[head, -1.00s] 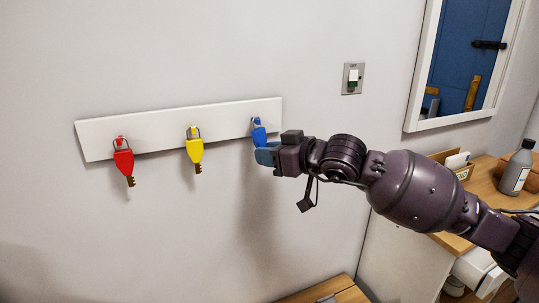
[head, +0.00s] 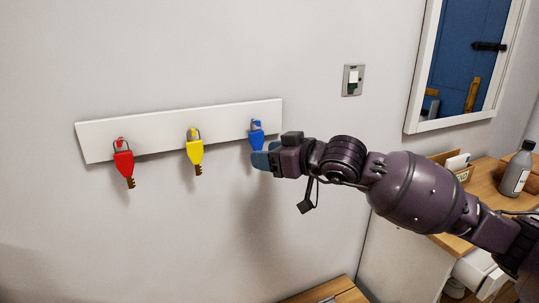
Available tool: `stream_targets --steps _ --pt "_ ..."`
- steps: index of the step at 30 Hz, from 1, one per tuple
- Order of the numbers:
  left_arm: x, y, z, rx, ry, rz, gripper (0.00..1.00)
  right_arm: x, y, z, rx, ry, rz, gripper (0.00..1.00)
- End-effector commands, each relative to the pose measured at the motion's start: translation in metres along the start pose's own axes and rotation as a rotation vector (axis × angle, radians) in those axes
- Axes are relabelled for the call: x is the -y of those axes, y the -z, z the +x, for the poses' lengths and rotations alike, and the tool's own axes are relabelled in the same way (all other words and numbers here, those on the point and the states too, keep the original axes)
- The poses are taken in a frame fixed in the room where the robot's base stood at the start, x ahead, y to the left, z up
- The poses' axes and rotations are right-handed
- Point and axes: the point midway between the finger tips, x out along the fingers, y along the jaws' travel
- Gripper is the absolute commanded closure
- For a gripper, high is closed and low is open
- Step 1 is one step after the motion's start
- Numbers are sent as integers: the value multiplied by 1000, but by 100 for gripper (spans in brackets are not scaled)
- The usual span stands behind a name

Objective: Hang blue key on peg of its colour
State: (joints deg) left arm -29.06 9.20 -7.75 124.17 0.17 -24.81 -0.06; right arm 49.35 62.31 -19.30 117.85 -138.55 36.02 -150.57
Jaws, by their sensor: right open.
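The blue key (head: 257,138) hangs at the blue peg (head: 256,123) on the right end of the white peg board (head: 225,119). Its lower part is hidden behind my right gripper (head: 258,158). My right gripper is open, with its blue-grey fingertips right at the key's lower end; I cannot tell whether they touch it. The red key (head: 123,161) hangs on the red peg at the left, and the yellow key (head: 195,151) hangs on the yellow peg in the middle. My left gripper is not in view.
A wall switch (head: 353,80) and a white-framed mirror (head: 415,80) are on the wall at the right. A wooden desk (head: 490,182) with a grey bottle (head: 517,171) stands below the mirror. A wooden surface (head: 335,292) shows at the bottom. The wall below the board is clear.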

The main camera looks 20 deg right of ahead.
Motion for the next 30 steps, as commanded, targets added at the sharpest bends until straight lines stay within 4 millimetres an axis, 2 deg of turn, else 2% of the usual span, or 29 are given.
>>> stream_targets --steps 5,21,30 --pt "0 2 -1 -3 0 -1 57 0 0 -6 0 -1 -2 46" --pt "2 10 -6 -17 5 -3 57 0 1 -82 1 -2 -3 46" --pt "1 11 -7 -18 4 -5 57 0 1 -105 0 -1 -1 46"
